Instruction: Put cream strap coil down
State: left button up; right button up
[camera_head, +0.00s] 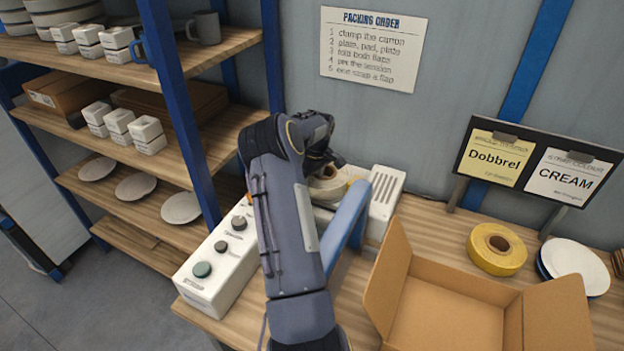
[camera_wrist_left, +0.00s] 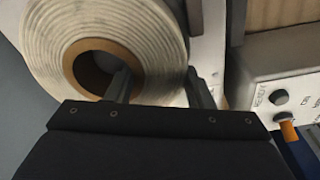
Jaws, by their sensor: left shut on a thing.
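The cream strap coil (camera_head: 331,188) is at the white machine (camera_head: 384,208) behind my left arm, and partly hidden by it. In the left wrist view the coil (camera_wrist_left: 60,45) is large, with a brown cardboard core. My left gripper (camera_wrist_left: 160,85) is shut on the coil's rim, one finger in the core opening and the other at the outer edge. In the head view the left gripper (camera_head: 328,170) is mostly hidden by its own wrist. Whether the coil touches the surface beneath it cannot be told. My right gripper is not in view.
A white control box (camera_head: 222,262) with knobs stands left of my arm. A slanted blue panel (camera_head: 346,212) is close on its right. An open carton (camera_head: 455,310), a yellow coil (camera_head: 496,249) and plates (camera_head: 572,262) occupy the right. Signs reading Dobbrel and CREAM (camera_head: 566,178) stand behind.

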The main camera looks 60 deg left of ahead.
pick_arm(q)
jog(key=o, duration=0.9)
jog(key=shift+f, duration=0.1)
jog(key=o, duration=0.5)
jog(key=shift+r, duration=0.55)
notch_tip(320, 180, up, 11)
jog(key=d+b, duration=0.1)
jog(key=b, duration=0.1)
jog(key=shift+w+d, duration=0.2)
